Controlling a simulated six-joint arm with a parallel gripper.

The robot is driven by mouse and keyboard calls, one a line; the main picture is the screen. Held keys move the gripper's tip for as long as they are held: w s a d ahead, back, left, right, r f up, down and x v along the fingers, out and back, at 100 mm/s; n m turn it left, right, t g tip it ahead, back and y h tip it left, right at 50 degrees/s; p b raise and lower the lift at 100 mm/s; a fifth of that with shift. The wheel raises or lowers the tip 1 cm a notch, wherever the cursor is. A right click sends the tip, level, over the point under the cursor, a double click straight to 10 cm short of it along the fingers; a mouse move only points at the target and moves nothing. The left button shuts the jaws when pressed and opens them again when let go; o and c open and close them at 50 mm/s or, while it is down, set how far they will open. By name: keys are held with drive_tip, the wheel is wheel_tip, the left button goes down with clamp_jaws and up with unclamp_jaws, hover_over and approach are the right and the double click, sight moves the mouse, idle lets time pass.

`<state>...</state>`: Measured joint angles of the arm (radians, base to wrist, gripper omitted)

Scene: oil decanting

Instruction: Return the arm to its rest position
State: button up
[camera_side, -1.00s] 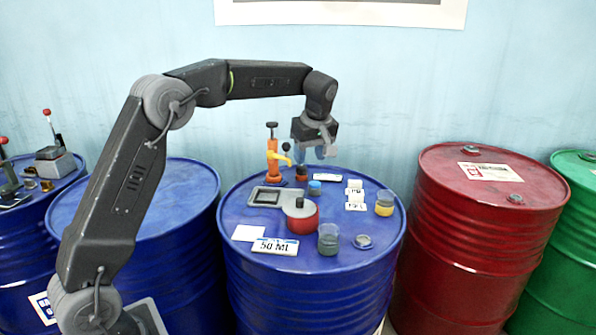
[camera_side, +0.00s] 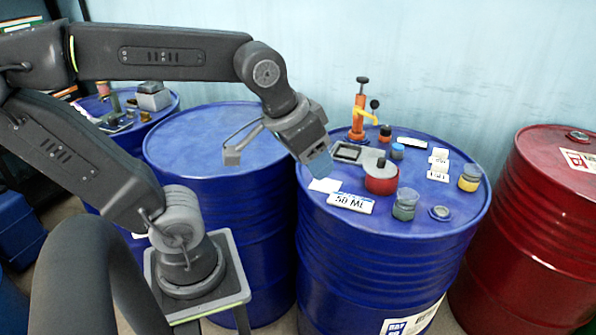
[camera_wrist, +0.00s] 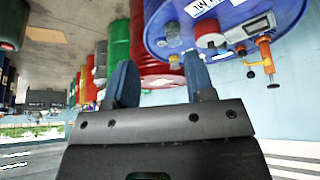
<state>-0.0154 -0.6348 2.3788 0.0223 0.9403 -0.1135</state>
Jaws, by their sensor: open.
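My gripper (camera_side: 318,162) hangs at the left edge of the middle blue drum (camera_side: 372,255) in the side view, pointing down and to the right. Its blue fingers overlap the drum's rim in the picture; the gap to it is hard to judge. In the wrist view my gripper (camera_wrist: 160,78) shows two blue fingers spread apart with nothing between them. My arm is folded back, its long upper link nearly level.
On the drum stand an orange pump (camera_side: 358,110), a red tin (camera_side: 381,180), a grey scale (camera_side: 362,154), a glass beaker (camera_side: 405,206), a yellow jar (camera_side: 469,178) and a "50 ML" card (camera_side: 351,203). A red drum (camera_side: 535,225) stands right; another blue drum (camera_side: 215,150) stands left.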

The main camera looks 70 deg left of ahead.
drive_tip(key=shift+s+d+f+m, duration=0.2)
drive_tip(key=shift+s+f+m, duration=0.15)
drive_tip(key=shift+s+f, duration=0.25)
drive_tip(key=shift+s+d+f+m, duration=0.15)
drive_tip(key=shift+s+f+m, duration=0.25)
drive_tip(key=shift+s, duration=0.3)
idle(0.4)
